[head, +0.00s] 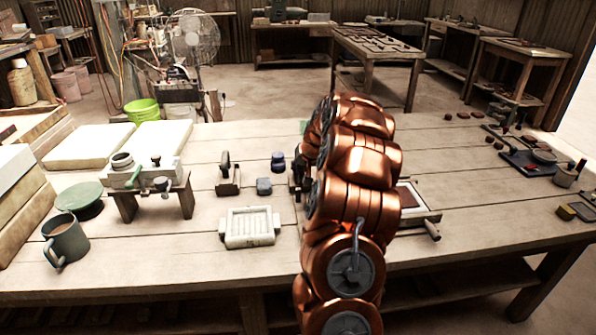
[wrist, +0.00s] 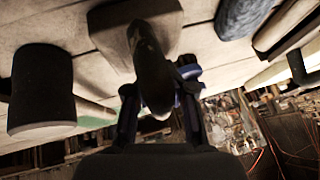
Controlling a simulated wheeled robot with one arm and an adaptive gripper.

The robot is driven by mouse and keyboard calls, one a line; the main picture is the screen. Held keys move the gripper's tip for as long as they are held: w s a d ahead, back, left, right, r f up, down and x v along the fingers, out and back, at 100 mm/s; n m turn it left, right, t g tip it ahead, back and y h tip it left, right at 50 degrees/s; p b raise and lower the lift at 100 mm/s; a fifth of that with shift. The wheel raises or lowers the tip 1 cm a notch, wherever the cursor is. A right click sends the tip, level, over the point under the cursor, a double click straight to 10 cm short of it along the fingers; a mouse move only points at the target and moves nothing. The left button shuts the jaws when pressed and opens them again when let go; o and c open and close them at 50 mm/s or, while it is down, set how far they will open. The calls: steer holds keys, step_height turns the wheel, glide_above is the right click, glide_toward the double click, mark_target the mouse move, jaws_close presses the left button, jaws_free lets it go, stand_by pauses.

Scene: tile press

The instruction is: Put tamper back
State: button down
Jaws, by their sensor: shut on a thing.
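My gripper (wrist: 158,80) is shut on the dark rounded handle of the tamper (wrist: 150,62) in the wrist view. A grey wedge-like base (wrist: 120,28) shows at the handle's far end, over the pale tabletop; I cannot tell whether it touches the wood. In the head view my copper arm hides most of the gripper, and only dark parts of it (head: 297,180) show at the arm's left edge. To the left, a small stand with a dark upright piece (head: 228,180) is on the table.
A dark cylinder (wrist: 40,85) is near my gripper.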

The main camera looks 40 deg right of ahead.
steer(key=shift+f, duration=0.3)
steer(key=c, duration=1)
jaws_free()
steer(key=shift+o, duration=0.2)
